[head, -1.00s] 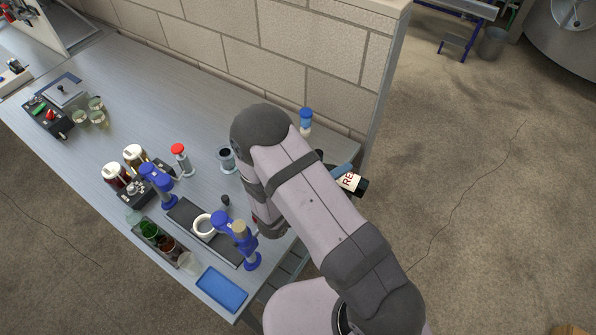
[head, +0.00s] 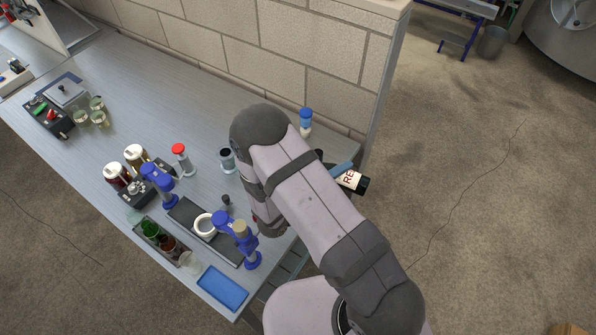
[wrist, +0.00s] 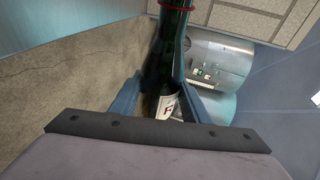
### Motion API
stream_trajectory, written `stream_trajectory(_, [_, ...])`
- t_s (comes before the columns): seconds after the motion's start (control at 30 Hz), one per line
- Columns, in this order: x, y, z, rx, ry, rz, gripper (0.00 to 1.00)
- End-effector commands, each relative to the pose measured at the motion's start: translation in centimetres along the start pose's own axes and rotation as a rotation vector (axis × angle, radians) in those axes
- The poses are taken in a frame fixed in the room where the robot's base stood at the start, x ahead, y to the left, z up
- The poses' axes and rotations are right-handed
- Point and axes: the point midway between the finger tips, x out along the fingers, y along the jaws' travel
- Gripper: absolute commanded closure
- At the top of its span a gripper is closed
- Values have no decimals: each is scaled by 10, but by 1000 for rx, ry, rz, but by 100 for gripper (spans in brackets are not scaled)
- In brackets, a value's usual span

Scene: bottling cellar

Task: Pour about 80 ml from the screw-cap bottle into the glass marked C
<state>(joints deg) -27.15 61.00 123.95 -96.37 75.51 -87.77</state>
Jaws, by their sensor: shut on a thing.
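My gripper (wrist: 166,98) is shut on a dark green bottle (wrist: 163,62) with a pale label and a red ring at its neck. In the head view the bottle (head: 363,185) shows at the right end of the bench, tilted well over, its base towards the right. Its neck and mouth are hidden behind my arm there, and the mouth is cut off in the wrist view. Several small glasses (head: 97,103) stand at the bench's far left. I cannot read any letter on them, so I cannot tell which is glass C. I see no stream of liquid.
A blue-capped bottle (head: 306,118) stands by the wall. A red-topped item (head: 180,158), blue stands (head: 249,259), white-lidded jars (head: 117,176), a bottle rack (head: 172,249) and a blue tray (head: 222,288) crowd the front. The upper middle of the bench (head: 165,105) is clear.

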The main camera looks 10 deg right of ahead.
Motion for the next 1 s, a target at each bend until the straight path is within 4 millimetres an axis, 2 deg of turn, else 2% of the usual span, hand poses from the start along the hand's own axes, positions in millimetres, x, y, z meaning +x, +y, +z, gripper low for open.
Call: stream_trajectory(1.0, [5,-7,-16,-26,8,-12,93])
